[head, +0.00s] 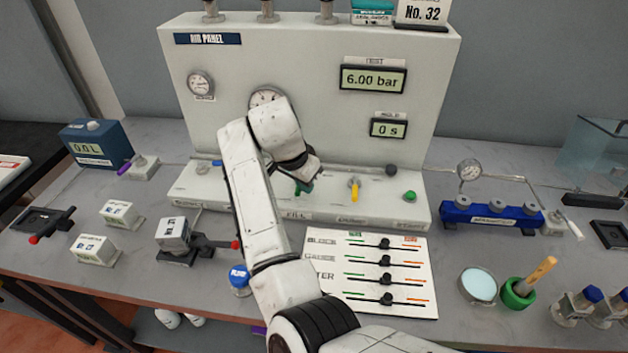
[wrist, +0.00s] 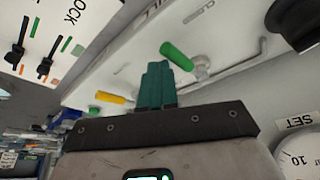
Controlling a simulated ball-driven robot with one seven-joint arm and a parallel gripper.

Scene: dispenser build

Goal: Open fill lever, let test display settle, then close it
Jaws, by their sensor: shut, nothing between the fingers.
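The air panel (head: 318,120) shows a test display (head: 373,79) reading 6.00 bar and a hold display (head: 388,128) reading 0 s. The fill lever, a green handle (wrist: 177,55) on a pale pivot, shows in the wrist view beside a CLOSED mark. In the head view my arm and gripper largely cover it above the FILL label (head: 297,215). My gripper (head: 304,188) is at the panel's front ledge. Its teal fingers, seen in the wrist view (wrist: 157,83), are shut and empty, right beside the green handle. I cannot tell whether they touch it.
A yellow lever (head: 354,188) and a green button (head: 410,196) stand right of my gripper on the ledge. A slider board (head: 375,275) lies in front. A blue manifold (head: 490,214) stands right; fixtures and a blue meter (head: 95,143) stand left.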

